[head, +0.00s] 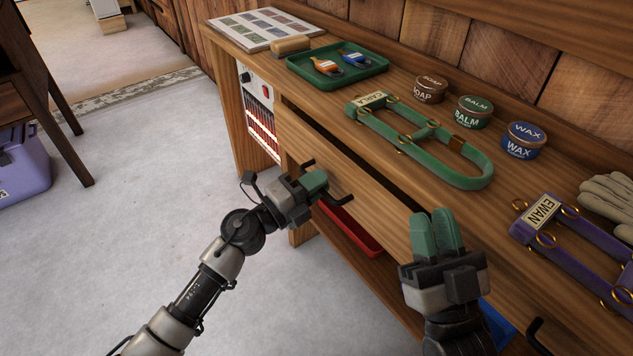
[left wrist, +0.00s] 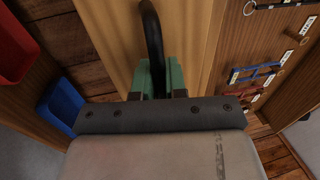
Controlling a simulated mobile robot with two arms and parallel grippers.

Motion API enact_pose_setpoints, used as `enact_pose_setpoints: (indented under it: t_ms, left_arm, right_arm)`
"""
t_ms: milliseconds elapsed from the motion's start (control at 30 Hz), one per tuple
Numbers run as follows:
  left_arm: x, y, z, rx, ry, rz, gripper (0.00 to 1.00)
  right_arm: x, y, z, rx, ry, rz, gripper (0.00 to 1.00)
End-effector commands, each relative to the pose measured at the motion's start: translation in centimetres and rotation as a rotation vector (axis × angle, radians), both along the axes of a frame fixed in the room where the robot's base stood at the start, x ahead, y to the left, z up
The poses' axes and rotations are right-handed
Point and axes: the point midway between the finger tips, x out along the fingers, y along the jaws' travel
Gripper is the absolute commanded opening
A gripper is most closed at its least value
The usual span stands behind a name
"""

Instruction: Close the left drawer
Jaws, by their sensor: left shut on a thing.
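The left drawer (head: 375,178) is wooden, with a dark bar handle (head: 338,203). It stands partly out from the bench (head: 330,85), and a dark gap shows between its front and the bench top. My left gripper (head: 316,184) is shut on the handle. In the left wrist view the handle (left wrist: 153,45) runs between the green fingers (left wrist: 157,80), against the drawer front (left wrist: 190,35). My right gripper (head: 437,234) is empty, its green fingers together, in front of the bench to the right of the left gripper.
A red bin (head: 352,235) sits below. Floor at left is clear up to a purple box (head: 22,170).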

Motion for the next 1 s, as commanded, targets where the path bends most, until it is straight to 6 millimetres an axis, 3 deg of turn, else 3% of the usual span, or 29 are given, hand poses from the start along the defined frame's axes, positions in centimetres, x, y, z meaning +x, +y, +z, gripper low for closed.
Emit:
enact_pose_setpoints:
  t_ms: [133, 433, 800, 833, 1000]
  left_arm:
    - [0.6, -0.8, 0.1, -0.002, 0.000, 0.000, 0.00]
    - [3.7, -5.0, 0.0, -0.002, 0.001, 0.001, 0.00]
    - [4.1, -5.5, 0.1, 0.000, -0.002, 0.003, 0.00]
    - [4.1, -5.5, 0.1, 0.000, -0.002, 0.003, 0.15]
    - [4.1, -5.5, 0.1, 0.000, -0.001, 0.002, 0.38]
  right_arm:
    - [0.1, 0.0, 0.0, -0.002, 0.006, 0.000, 0.23]
    - [0.2, 0.0, -0.4, -0.008, 0.027, -0.001, 0.23]
    - [0.0, 0.0, -0.1, -0.001, 0.007, -0.001, 0.23]
    - [0.0, 0.0, -0.1, -0.002, 0.007, 0.000, 0.23]
    - [0.1, 0.0, 0.0, -0.001, 0.005, 0.000, 0.23]
